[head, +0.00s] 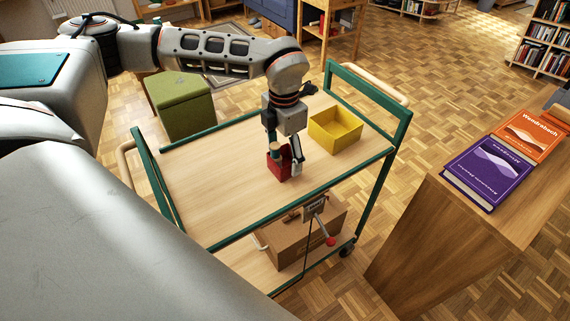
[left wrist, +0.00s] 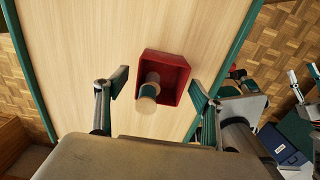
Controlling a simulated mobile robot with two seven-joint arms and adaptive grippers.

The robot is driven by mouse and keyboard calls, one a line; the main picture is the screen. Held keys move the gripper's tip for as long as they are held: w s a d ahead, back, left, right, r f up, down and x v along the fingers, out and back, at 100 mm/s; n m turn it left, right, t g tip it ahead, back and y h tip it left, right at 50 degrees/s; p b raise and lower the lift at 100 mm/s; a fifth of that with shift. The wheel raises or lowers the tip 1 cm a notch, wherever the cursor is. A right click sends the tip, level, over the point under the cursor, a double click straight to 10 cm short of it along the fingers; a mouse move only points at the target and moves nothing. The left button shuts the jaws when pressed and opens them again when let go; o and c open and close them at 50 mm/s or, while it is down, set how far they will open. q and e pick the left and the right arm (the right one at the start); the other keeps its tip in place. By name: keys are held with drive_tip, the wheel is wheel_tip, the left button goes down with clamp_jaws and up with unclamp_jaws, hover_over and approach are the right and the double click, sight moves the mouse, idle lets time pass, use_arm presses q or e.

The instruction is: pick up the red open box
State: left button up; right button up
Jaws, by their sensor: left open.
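The red open box (head: 279,168) stands on the top board of the trolley, directly below my left gripper (head: 285,160). In the left wrist view the red box (left wrist: 176,68) has its open side up, and a small cylinder (left wrist: 149,88) with a beige top and a dark green band stands upright in or at its near side; I cannot tell which. My left gripper (left wrist: 159,90) is open. One finger is left of the box and the other is at its right side; contact is unclear. Its fingers partly hide the box in the head view.
A yellow open box (head: 336,131) stands on the wooden trolley (head: 205,184), behind and right of the red box. Green rails edge the trolley. A cardboard box (head: 290,243) is on its lower shelf. A purple book (head: 488,170) and an orange book (head: 527,133) lie on the wooden cabinet at right.

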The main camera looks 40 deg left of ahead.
use_arm(q)
drive_tip(key=shift+f, duration=0.9)
drive_tip(key=c, duration=1.2)
